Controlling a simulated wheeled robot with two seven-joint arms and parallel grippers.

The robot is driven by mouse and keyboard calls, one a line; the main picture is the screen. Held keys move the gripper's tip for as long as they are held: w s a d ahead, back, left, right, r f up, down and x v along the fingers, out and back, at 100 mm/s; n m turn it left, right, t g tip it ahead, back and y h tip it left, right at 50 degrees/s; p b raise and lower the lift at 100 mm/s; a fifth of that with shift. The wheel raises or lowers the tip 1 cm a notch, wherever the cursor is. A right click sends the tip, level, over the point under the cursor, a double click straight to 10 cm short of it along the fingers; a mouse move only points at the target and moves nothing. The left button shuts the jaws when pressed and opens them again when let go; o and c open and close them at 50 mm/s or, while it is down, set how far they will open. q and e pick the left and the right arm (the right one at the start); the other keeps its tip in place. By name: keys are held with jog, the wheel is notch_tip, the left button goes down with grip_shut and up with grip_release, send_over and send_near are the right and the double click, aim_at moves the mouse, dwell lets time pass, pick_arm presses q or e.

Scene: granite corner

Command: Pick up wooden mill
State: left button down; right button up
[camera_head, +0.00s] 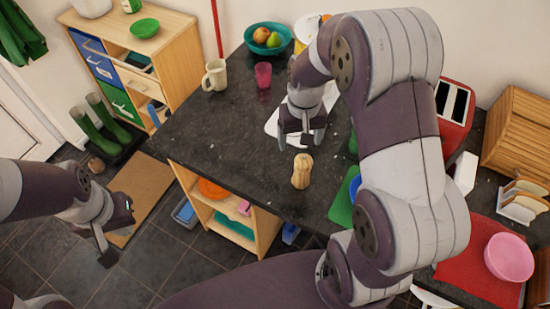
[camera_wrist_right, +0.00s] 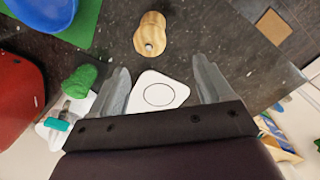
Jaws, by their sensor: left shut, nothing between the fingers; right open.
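The wooden mill (camera_head: 302,171) is a pale tan, waisted piece standing on the dark granite counter near its front edge. In the right wrist view the mill (camera_wrist_right: 151,34) is seen from above, beyond the fingertips and a little left of the middle between them. My right gripper (camera_head: 301,142) is open and empty above the counter, just behind the mill in the head view and apart from it. Its two fingers also show in the right wrist view (camera_wrist_right: 164,85). My left gripper (camera_head: 106,252) is shut and empty, low over the floor at the left, far from the mill.
A white board (camera_wrist_right: 158,92) lies under the right gripper. A green board (camera_head: 342,208) with a blue bowl (camera_head: 354,187) is right of the mill, partly hidden by my right arm. A pink cup (camera_head: 263,75) and a cream mug (camera_head: 216,75) stand further back. Counter left of the mill is clear.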

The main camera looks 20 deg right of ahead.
aim_at(304, 160)
jog(key=f, duration=0.1)
jog(key=s+f+p, duration=0.1)
jog(key=f, duration=0.1)
jog(key=d+f, duration=0.1)
jog(key=f, duration=0.1)
jog(key=shift+s, duration=0.4)
notch_tip(304, 160, down, 7)
jog(key=shift+w+d+f+p, duration=0.1)
jog(key=shift+w+p, duration=0.05)
jog(key=shift+p, duration=1.1)
jog(key=shift+f, duration=0.1)
jog(key=c, duration=1.2)
pick_arm(q)
jog(key=r, duration=0.2)
jog(key=s+d+r, duration=0.1)
jog(key=r, duration=0.1)
